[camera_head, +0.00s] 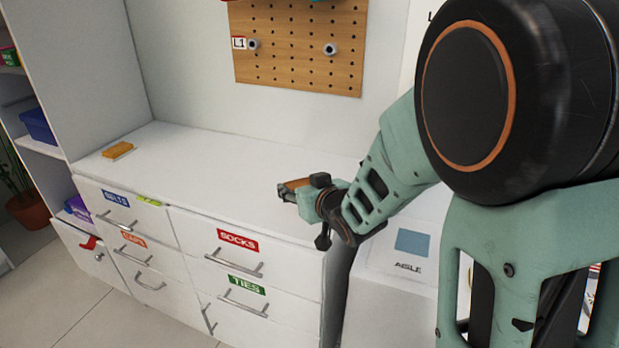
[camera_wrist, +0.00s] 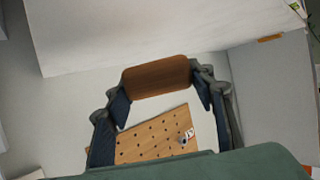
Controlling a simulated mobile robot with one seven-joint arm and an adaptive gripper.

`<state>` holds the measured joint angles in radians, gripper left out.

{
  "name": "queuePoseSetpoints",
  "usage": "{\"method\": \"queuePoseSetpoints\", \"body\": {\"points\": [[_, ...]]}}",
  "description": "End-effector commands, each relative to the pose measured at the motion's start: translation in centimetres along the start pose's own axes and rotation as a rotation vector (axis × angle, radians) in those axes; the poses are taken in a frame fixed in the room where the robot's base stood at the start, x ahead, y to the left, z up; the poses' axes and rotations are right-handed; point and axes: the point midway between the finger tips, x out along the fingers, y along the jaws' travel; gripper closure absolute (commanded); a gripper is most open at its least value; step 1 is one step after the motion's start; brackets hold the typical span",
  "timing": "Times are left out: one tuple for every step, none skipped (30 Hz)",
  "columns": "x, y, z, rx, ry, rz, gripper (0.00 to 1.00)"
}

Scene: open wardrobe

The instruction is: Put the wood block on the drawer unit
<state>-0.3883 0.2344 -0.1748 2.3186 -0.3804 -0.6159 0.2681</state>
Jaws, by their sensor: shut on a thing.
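The wood block (camera_head: 293,185) is a brown piece held in my gripper (camera_head: 300,193), over the right part of the white top of the drawer unit (camera_head: 215,165). In the wrist view the block (camera_wrist: 157,76) sits between the two fingers of my gripper (camera_wrist: 158,88), which are shut on it. I cannot tell whether the block's underside touches the top or hangs a little above it. The drawer unit has several labelled drawers below, such as SOCKS and TIES.
A small orange-yellow block (camera_head: 118,150) lies at the left end of the top. A pegboard (camera_head: 298,45) hangs on the back wall. The middle of the top is clear.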

Motion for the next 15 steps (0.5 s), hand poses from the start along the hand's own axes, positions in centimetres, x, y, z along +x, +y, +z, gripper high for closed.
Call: {"method": "queuePoseSetpoints", "body": {"points": [[0.3,0.4,0.4,0.000,0.000,0.002,0.74],[0.4,0.6,0.5,0.000,0.001,0.002,0.74],[0.5,0.7,0.6,0.000,0.002,0.002,0.74],[0.5,0.8,0.7,0.000,0.002,0.001,0.74],[0.6,0.9,0.8,0.000,0.002,0.001,0.74],[0.7,1.1,1.0,0.000,0.001,0.002,0.74],[0.8,1.3,1.3,0.001,0.000,0.002,0.74],[1.0,1.5,1.6,0.001,0.000,0.003,0.74],[1.3,1.6,2.1,0.001,-0.001,0.001,0.74],[1.5,1.5,2.7,0.001,-0.002,0.000,0.74],[1.7,1.5,3.2,0.001,-0.002,0.000,0.74],[1.9,1.5,3.8,0.000,-0.002,0.000,0.74],[2.1,1.5,4.1,-0.001,-0.002,0.000,0.74],[2.2,1.5,4.3,-0.002,-0.001,0.000,0.74],[2.2,1.5,4.3,-0.002,0.001,0.000,0.74]]}}
